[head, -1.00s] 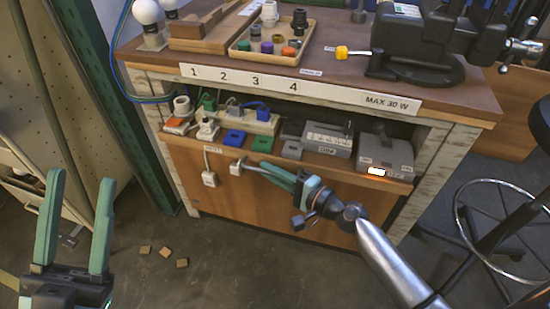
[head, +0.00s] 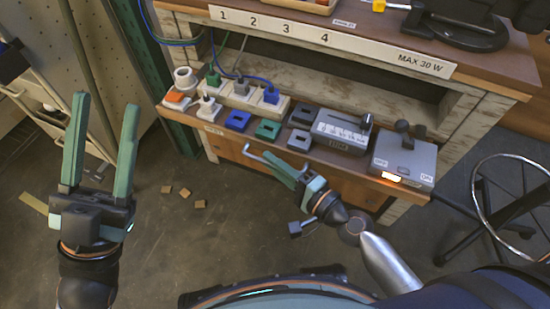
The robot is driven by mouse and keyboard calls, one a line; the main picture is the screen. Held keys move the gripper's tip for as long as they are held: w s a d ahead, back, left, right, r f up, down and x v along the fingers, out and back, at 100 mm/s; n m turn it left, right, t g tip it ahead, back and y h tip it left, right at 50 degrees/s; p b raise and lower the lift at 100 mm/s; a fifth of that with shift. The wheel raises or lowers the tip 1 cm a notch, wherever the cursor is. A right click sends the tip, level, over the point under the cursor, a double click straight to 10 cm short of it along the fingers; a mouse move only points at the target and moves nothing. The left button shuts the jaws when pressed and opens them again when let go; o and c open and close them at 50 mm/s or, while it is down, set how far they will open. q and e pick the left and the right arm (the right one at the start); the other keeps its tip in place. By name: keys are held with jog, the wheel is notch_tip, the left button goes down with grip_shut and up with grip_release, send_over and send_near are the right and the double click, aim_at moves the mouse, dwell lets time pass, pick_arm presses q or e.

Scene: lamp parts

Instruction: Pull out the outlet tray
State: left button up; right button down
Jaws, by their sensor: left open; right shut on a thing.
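The outlet tray (head: 232,146) is a wooden pull-out shelf under the workbench, standing out toward me. On it are a pale power strip (head: 240,103) with green, grey and blue plugs, blue, green and dark blocks, and two grey boxes. My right gripper (head: 271,161) is shut on the thin metal handle (head: 252,152) at the tray's front; its fingers partly hide the handle. My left gripper (head: 106,101) is open and empty, off to the left over the floor, apart from the tray.
The workbench top (head: 480,66) with a numbered strip (head: 330,40) is above the tray. Several small wooden pieces (head: 184,192) lie on the floor. A stool with a metal ring (head: 480,205) stands at the right. A blue cable (head: 195,41) hangs at the bench's left.

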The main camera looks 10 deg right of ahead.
jog(key=c, duration=0.9)
grip_release()
pick_arm(q)
jog(key=shift+s, duration=0.1)
